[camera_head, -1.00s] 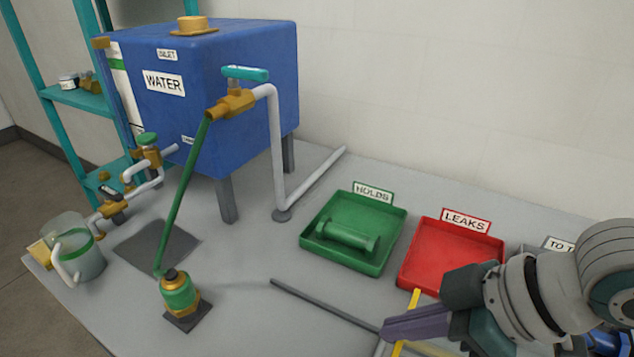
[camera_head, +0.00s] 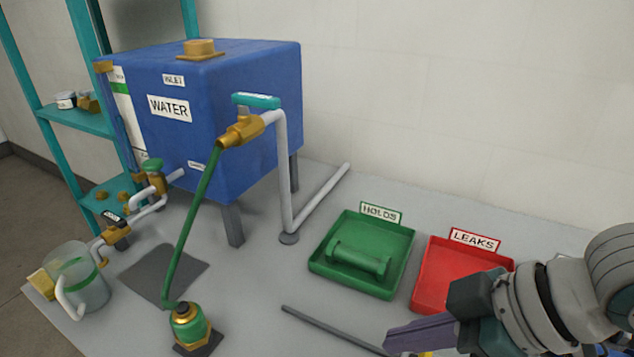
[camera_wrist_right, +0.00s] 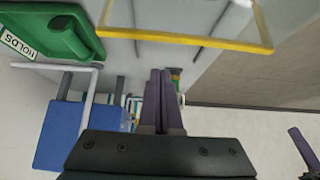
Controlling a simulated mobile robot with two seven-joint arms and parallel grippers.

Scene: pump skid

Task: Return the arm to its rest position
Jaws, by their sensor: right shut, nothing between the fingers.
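My right gripper (camera_head: 388,336) comes in at the lower right of the head view, in front of the red tray. In the right wrist view its two purple fingers (camera_wrist_right: 160,75) lie together, with nothing between them. It hangs over the bench's front part, apart from the trays. A purple finger-like part (camera_wrist_right: 304,148) at the right edge of the right wrist view looks like my left gripper. Too little of it shows to tell its state. The left arm is not in the head view.
The green HOLDS tray (camera_head: 322,262) holds a green cylindrical part (camera_head: 358,262). The red LEAKS tray (camera_head: 428,290) is partly behind my right arm. A blue WATER tank (camera_head: 255,120), a green hose (camera_head: 192,225) and a clear jug (camera_head: 88,280) stand left. A yellow-edged frame (camera_wrist_right: 190,41) shows in the wrist view.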

